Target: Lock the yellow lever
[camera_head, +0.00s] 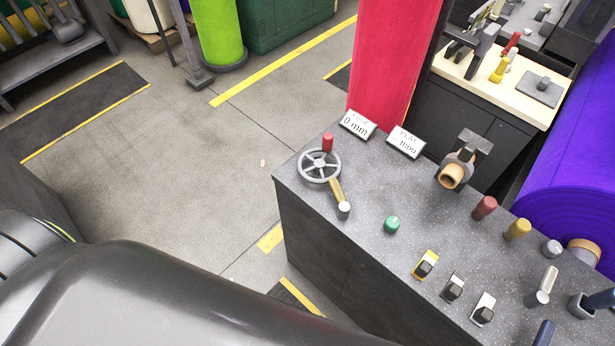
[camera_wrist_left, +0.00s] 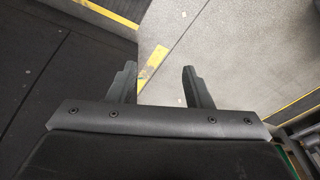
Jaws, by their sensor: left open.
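A yellow lever (camera_head: 336,190) with a pale round end sits on the grey speckled console (camera_head: 375,220), just below a grey handwheel (camera_head: 320,165) with a red knob (camera_head: 328,142). The lever slants down and to the right from the wheel's edge. My left gripper (camera_wrist_left: 160,75) shows in the left wrist view with its two fingers apart and nothing between them. Floor and yellow tape lie beyond the fingers. The lever is not visible in that view. My left gripper is out of the head view. My right gripper is in neither view.
The console also carries a green knob (camera_head: 392,224), a yellow-framed switch (camera_head: 426,264), a yellow knob (camera_head: 517,229), a red knob (camera_head: 485,207) and two small signs (camera_head: 358,124). A tall red roll (camera_head: 392,55) stands behind it. Open floor (camera_head: 190,170) lies to its left.

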